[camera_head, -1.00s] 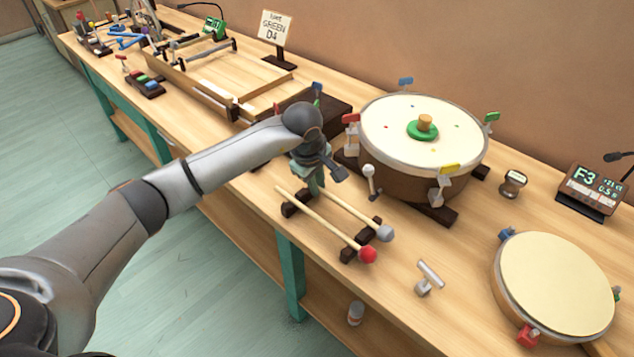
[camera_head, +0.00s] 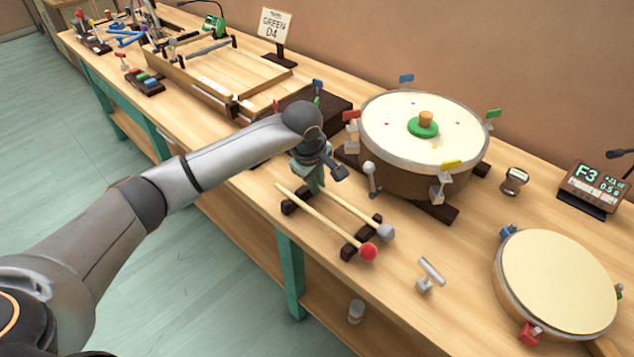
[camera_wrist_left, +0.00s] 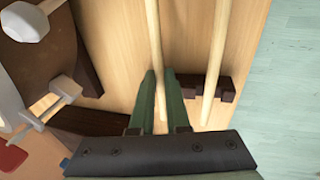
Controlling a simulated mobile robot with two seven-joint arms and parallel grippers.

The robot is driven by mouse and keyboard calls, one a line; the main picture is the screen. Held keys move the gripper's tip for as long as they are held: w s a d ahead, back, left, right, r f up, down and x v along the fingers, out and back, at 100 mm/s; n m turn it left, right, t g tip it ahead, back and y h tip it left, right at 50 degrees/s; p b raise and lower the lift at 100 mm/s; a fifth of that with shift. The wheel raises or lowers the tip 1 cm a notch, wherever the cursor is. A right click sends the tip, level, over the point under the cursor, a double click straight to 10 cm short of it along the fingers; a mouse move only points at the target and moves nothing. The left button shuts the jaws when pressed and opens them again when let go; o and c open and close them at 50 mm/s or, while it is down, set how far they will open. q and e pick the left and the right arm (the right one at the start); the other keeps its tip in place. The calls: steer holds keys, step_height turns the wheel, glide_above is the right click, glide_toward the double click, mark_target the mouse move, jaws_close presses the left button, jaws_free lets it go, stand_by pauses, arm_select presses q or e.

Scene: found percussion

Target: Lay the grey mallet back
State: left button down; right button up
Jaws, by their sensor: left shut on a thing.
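The grey mallet (camera_head: 386,233) lies slanting on the bench, its pale shaft parallel to the red mallet (camera_head: 368,252). Its grey head is at the near end, by a dark rest (camera_head: 349,249). My left gripper (camera_head: 316,187) is low over the far end of the grey mallet's shaft. In the left wrist view its green fingers (camera_wrist_left: 160,100) are shut on that shaft (camera_wrist_left: 156,45). The red mallet's shaft (camera_wrist_left: 214,70) runs beside it, apart from the fingers, over another dark rest (camera_wrist_left: 205,87). The gripper hides part of the far rest (camera_head: 290,208). My right gripper is not in view.
A large drum (camera_head: 421,133) with coloured clamps stands just right of the gripper. A second drum (camera_head: 558,283) is at the lower right. A small metal T-handled tool (camera_head: 429,275) lies near the mallets. A wooden tray (camera_head: 215,85) is farther back. The bench's front edge is close.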

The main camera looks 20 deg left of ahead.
arm_select(q)
steer(key=c, duration=0.8)
jaws_free()
steer(key=shift+v, duration=6.3)
